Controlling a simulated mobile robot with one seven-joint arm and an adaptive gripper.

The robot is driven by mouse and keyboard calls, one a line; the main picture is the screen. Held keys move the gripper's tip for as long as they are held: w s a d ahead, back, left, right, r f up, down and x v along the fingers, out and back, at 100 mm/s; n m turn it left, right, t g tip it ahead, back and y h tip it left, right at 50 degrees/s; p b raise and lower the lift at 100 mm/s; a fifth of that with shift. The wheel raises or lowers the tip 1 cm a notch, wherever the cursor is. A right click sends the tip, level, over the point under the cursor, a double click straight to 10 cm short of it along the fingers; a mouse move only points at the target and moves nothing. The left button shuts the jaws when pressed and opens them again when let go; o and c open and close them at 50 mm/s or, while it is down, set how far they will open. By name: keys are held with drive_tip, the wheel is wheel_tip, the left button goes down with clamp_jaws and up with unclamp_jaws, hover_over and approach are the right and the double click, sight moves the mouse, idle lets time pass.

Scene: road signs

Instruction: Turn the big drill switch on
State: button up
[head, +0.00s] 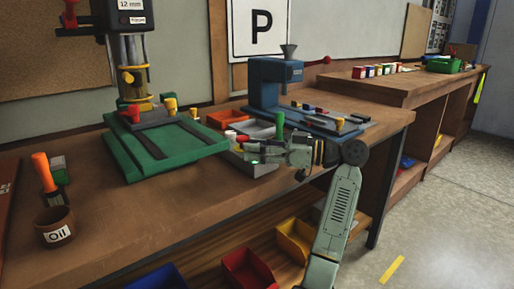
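The big drill (128,55) stands on the bench at the left, with a green base plate (165,143), a dark column with yellow rings and a "12 mm" label. Its top is cut off by the frame edge. A red handle (70,14) shows at its left side. I cannot make out a switch on it. My gripper (240,150) is low over the bench, to the right of the green base plate and apart from the drill column. Its fingers are small and blend with the grey items behind, so their opening is unclear.
A smaller blue drill machine (275,84) stands to the right behind my gripper. An orange tray (229,118) lies between the machines. An "Oil" pot (55,228) stands front left. Bins (248,270) sit on the lower shelf. The bench front (140,235) is mostly clear.

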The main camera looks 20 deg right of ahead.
drive_tip(key=shift+o, duration=0.3)
drive_tip(key=v, duration=1.2)
drive_tip(key=shift+d, duration=0.1)
